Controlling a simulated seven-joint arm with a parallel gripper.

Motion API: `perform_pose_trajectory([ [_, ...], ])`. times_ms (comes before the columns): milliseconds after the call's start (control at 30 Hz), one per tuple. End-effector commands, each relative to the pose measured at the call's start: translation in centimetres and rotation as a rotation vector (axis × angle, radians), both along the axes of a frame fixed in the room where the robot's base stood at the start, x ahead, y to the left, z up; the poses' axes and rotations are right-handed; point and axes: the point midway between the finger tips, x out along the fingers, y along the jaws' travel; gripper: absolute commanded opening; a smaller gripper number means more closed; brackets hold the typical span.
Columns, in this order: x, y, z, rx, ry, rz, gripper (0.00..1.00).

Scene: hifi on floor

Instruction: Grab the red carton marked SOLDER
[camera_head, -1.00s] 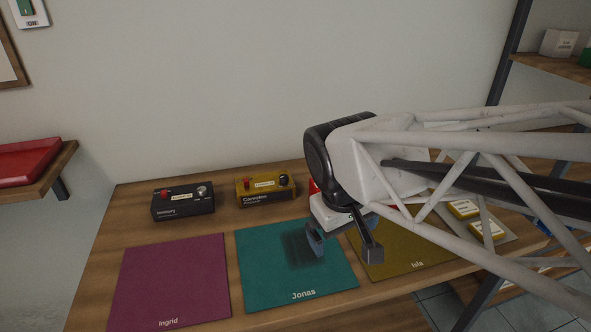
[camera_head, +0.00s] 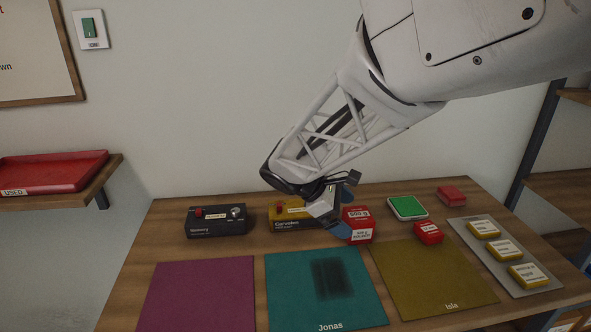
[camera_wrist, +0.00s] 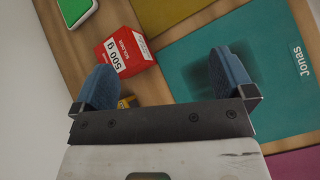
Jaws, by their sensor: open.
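The red carton (camera_head: 359,227) with a white "500 g" label stands on the wooden bench, behind the line between the Jonas and Isla mats. In the wrist view the carton (camera_wrist: 124,50) shows the words SOLDER and 500 g, and lies ahead of the fingers, nearer the left one. My gripper (camera_head: 345,205) is open and empty, with blue finger pads, just left of the carton in the head view and partly overlapping it. In the wrist view my gripper (camera_wrist: 162,75) has its fingers wide apart, with bench and mat showing between them. I cannot tell whether a finger touches the carton.
Left of the carton are a yellow Carvolen box (camera_head: 290,214), partly hidden by my gripper, and a black box (camera_head: 217,221). To the right are a small red box (camera_head: 428,232), a green-topped white item (camera_head: 407,207), another red box (camera_head: 452,195) and a grey tray (camera_head: 497,279) holding yellow boxes.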

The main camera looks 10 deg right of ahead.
Motion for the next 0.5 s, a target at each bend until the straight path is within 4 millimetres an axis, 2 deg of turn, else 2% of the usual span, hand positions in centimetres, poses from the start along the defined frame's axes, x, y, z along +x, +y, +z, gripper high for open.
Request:
perform_pose_trajectory([
  [33, 1.2, 0.4, -0.5, -0.033, 0.034, 0.038, 1.00],
  [200, 4.8, 1.4, -1.7, -0.141, 0.139, 0.159, 1.00],
  [333, 6.9, 2.2, -2.6, -0.206, 0.200, 0.225, 1.00],
  [500, 8.3, 2.8, -3.1, -0.252, 0.242, 0.271, 1.00],
])
